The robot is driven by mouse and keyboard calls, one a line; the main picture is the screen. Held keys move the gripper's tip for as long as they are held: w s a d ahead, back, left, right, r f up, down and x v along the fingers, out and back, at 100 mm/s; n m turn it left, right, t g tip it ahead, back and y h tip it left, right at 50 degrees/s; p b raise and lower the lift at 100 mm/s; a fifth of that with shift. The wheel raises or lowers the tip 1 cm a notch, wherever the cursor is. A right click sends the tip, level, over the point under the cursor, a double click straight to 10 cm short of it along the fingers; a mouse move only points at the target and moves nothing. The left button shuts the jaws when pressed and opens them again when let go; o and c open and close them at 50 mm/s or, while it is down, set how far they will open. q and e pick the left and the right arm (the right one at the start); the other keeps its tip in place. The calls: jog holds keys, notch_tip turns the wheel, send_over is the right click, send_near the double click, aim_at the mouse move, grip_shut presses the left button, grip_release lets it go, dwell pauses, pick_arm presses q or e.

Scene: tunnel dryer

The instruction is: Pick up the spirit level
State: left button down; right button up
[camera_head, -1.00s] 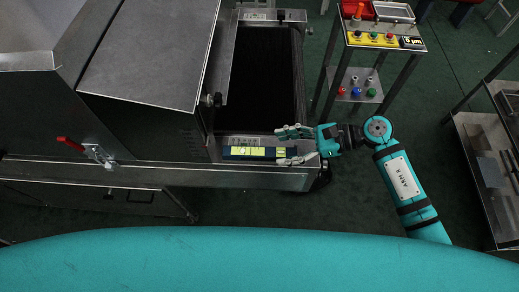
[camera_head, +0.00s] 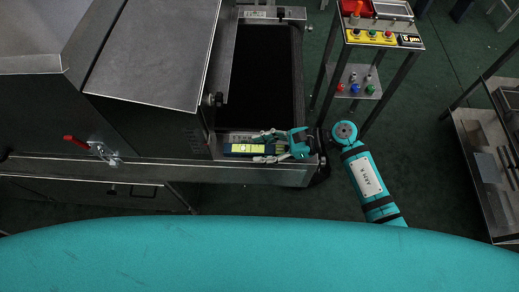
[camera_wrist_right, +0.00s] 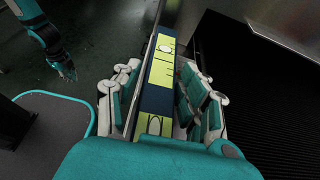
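The spirit level (camera_head: 238,149), a dark blue bar with yellow panels, lies along the front edge of the dryer's conveyor end. My right gripper (camera_head: 257,147) reaches in from the right with its fingers on either side of the level's right part. In the right wrist view the level (camera_wrist_right: 160,75) runs lengthwise between the open fingers (camera_wrist_right: 163,82), with gaps visible beside it; its near end is hidden by the gripper's palm. My left gripper (camera_wrist_right: 66,70) hangs at the upper left of the wrist view, away from the level; its finger opening is unclear.
The dark conveyor belt (camera_head: 268,80) lies behind the level, with the metal dryer housing (camera_head: 165,55) to its left. A button stand (camera_head: 383,40) stands at the right rear. A metal rack (camera_head: 480,140) is at the far right. Green floor is open between them.

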grip_shut()
jog(key=shift+r, duration=0.2)
